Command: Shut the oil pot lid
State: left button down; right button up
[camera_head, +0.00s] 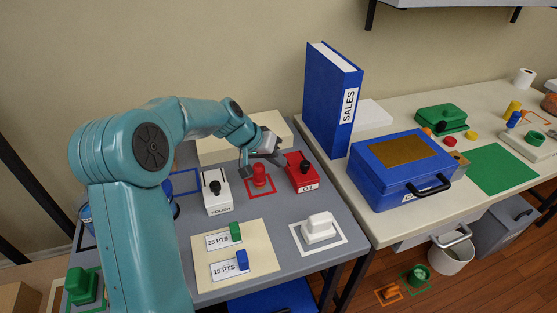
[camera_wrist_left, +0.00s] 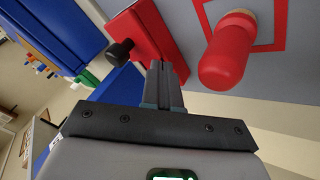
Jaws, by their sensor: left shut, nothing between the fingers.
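The red oil pot (camera_head: 301,178) stands on the grey table, with a white label on its front and a black knob at its top. In the left wrist view the red pot (camera_wrist_left: 155,30) and its black knob (camera_wrist_left: 120,49) show close to the fingertips. I cannot tell how far its lid stands open. My left gripper (camera_head: 266,160) is shut and empty, just left of the pot. In the left wrist view its fingers (camera_wrist_left: 165,72) are together beside the red body; contact is unclear. My right gripper is not in view.
A red bottle-shaped piece (camera_head: 259,175) stands in a red outline left of the pot, also near the fingers in the wrist view (camera_wrist_left: 225,55). A white polish pot (camera_head: 217,203) is farther left. The blue SALES binder (camera_head: 330,105) rises behind right. Grey table in front is partly free.

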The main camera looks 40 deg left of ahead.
pick_arm(q)
jog(key=shift+a, duration=0.15)
jog(key=v, duration=0.9)
jog(key=shift+s+a+r, duration=0.2)
jog(key=shift+s, duration=0.05)
jog(key=shift+s+d+r, duration=0.15)
jog(key=shift+r, duration=0.05)
jog(key=shift+f, duration=0.1)
